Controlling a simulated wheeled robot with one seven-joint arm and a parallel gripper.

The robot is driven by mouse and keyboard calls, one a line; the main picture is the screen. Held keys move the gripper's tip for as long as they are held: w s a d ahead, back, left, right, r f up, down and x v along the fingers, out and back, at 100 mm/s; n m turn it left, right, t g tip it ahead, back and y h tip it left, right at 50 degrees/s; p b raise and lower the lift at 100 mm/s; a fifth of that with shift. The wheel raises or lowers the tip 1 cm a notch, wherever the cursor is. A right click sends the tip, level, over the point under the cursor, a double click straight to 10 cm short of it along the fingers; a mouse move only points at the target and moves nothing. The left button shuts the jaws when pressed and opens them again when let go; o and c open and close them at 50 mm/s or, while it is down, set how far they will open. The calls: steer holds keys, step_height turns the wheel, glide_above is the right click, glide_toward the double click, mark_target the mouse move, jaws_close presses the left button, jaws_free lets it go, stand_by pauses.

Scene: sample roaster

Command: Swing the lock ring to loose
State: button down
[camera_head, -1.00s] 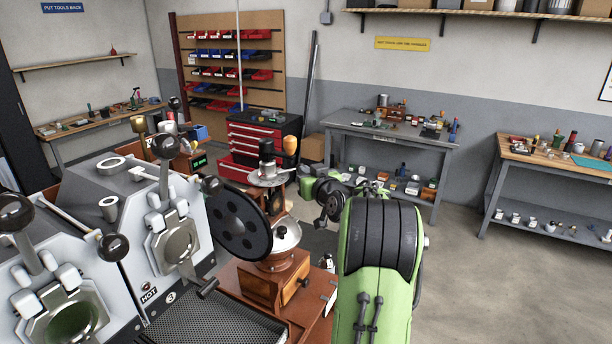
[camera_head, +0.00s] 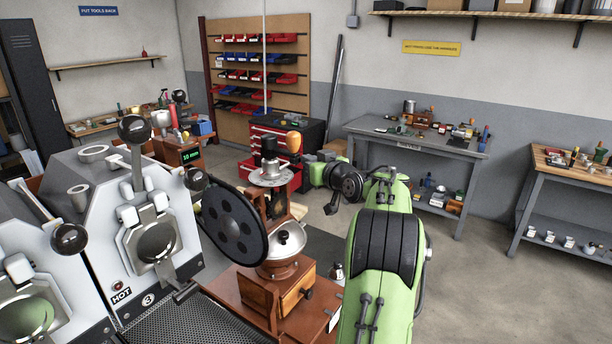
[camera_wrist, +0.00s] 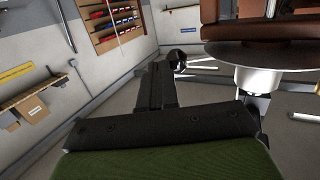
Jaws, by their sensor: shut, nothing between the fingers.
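I cannot pick out the lock ring for certain in either view. A hand grinder (camera_head: 283,262) stands in the middle of the head view, with a domed metal lid, a wooden drawer box and a black flywheel (camera_head: 235,222) at its left. Behind the lid rises a post topped by a metal dish (camera_head: 270,174) and a black cap. My green arm reaches up to the right of the grinder, and my gripper is not clear there. In the wrist view my gripper (camera_wrist: 161,68) is shut and empty. Its dark fingers point into open space over the floor.
The white roaster (camera_head: 150,220) with black ball-ended levers fills the left. A red tool cabinet (camera_head: 270,145) and grey workbench (camera_head: 415,140) stand behind. In the wrist view a brown round object on a pale cone (camera_wrist: 275,78) hangs close at upper right. Floor at right is clear.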

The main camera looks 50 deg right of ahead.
steer(key=shift+x, duration=0.9)
steer(key=shift+r, duration=0.1)
